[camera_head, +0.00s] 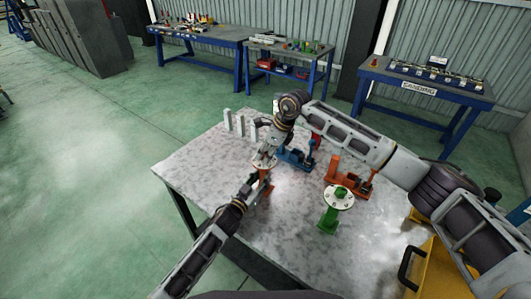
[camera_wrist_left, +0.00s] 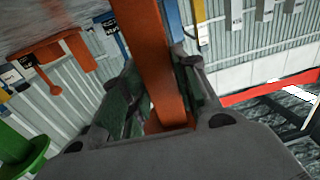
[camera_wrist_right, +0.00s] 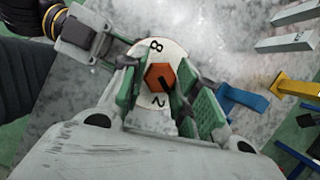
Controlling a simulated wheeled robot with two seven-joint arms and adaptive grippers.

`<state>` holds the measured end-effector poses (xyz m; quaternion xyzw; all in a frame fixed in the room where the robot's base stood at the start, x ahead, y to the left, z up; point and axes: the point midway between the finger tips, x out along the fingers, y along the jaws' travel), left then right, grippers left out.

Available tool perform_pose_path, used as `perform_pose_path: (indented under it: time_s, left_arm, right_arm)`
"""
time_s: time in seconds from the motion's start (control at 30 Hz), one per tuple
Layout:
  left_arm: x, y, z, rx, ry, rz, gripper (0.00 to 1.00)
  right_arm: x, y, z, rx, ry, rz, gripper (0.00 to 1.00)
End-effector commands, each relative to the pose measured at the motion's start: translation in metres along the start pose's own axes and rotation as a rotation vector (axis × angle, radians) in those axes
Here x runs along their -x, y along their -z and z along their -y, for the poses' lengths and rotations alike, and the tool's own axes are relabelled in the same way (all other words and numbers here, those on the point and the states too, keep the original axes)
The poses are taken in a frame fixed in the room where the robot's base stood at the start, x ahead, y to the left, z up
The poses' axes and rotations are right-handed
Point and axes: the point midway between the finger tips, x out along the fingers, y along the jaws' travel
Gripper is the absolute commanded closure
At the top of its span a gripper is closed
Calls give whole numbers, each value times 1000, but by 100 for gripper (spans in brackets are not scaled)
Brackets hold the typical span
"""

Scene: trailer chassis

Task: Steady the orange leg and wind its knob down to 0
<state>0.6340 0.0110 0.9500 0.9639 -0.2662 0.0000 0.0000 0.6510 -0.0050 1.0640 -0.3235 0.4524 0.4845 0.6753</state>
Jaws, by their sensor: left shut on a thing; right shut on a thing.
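The orange leg (camera_head: 265,186) stands near the middle of the table, mostly hidden by my grippers. In the left wrist view its orange post (camera_wrist_left: 150,60) runs between the fingers of my left gripper (camera_wrist_left: 155,105), which is shut on it from the side. My right gripper (camera_head: 265,158) is above the leg, pointing down. In the right wrist view its green-padded fingers close around the orange six-sided knob (camera_wrist_right: 160,77). A white dial (camera_wrist_right: 172,50) lies under the knob, showing 8 above and 2 below. A short dark mark shows on the knob; the 0 is not visible.
A green leg (camera_head: 329,215) with a round white dial stands right of the grippers. A blue device (camera_head: 296,158) and another orange device (camera_head: 347,180) lie beyond. Pale grey posts (camera_head: 240,122) stand at the back left. A yellow bin (camera_head: 440,275) is at the right.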

Motion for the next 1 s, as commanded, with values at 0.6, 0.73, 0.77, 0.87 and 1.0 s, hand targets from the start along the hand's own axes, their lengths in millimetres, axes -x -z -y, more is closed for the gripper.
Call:
perform_pose_path:
  time_s: [0.6,0.73,0.77,0.87,1.0]
  left_arm:
    - [1,-2,1,0,1,3,100]
    - [1,-2,1,1,1,4,100]
    - [1,-2,1,1,1,4,100]
    - [1,-2,1,1,1,4,100]
    - [1,-3,1,1,2,5,100]
  right_arm:
    - [2,-1,4,372,-149,1,93]
    - [2,-2,4,436,-176,1,93]
    - [2,-2,5,449,-181,1,93]
    - [2,-2,5,486,-196,2,93]
    - [2,-2,5,522,-211,2,93]
